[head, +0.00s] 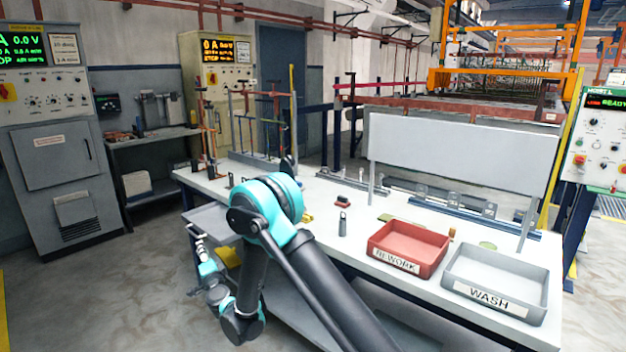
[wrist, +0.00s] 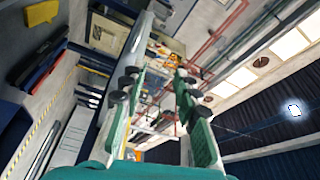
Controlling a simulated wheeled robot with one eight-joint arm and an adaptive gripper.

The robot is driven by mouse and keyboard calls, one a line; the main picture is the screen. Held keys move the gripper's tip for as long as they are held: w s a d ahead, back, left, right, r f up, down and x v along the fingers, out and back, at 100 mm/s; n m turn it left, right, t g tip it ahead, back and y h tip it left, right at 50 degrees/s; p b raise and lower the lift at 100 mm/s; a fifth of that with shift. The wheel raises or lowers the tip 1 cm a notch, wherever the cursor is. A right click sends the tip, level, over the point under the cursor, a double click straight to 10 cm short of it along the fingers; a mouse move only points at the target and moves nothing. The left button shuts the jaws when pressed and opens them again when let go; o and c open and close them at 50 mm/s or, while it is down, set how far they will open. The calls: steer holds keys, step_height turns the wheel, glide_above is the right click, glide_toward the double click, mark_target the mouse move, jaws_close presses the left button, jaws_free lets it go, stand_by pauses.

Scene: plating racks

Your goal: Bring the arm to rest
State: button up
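My gripper (wrist: 156,86) shows in the wrist view with its two green fingers and dark pads set well apart. Nothing is held between them; only the distant room shows through the gap. In the head view my arm is bent, with the teal elbow in front of the workbench (head: 330,221). The forearm hangs down and my gripper (head: 197,240) points upward beside the bench's left front corner, small and partly blurred against the grey shelf. The wrist view is tilted and looks up toward walls, pipes and roof lights.
A red REWORK tray (head: 408,248) and a grey WASH tray (head: 495,283) stand at the bench's right. A rack frame (head: 262,120) stands at its back left. A grey side shelf (head: 207,222) is close to my gripper. Floor at left is clear.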

steer(key=w+d+r+n+g+y, duration=0.2)
steer(key=d+r+n, duration=0.3)
steer(key=d+r, duration=0.45)
steer(key=s+d+r+n+g+h, duration=0.1)
steer(key=s+d+n+g+h, duration=0.2)
steer(key=d, duration=0.9)
steer(key=s+d+f+g+h, duration=0.2)
steer(key=s+d+f, duration=0.2)
steer(key=s+d, duration=0.6)
steer(key=s+d+f+g+h, duration=0.2)
steer(key=s+d+f+h, duration=0.1)
steer(key=s+d, duration=0.7)
steer(key=s+d+f+n+g+h, duration=0.1)
steer(key=s+d+f+g+h, duration=0.2)
steer(key=s+d, duration=0.7)
steer(key=d+f, duration=0.2)
steer(key=d, duration=0.3)
steer(key=shift+d+f, duration=0.2)
steer(key=shift+d, duration=0.2)
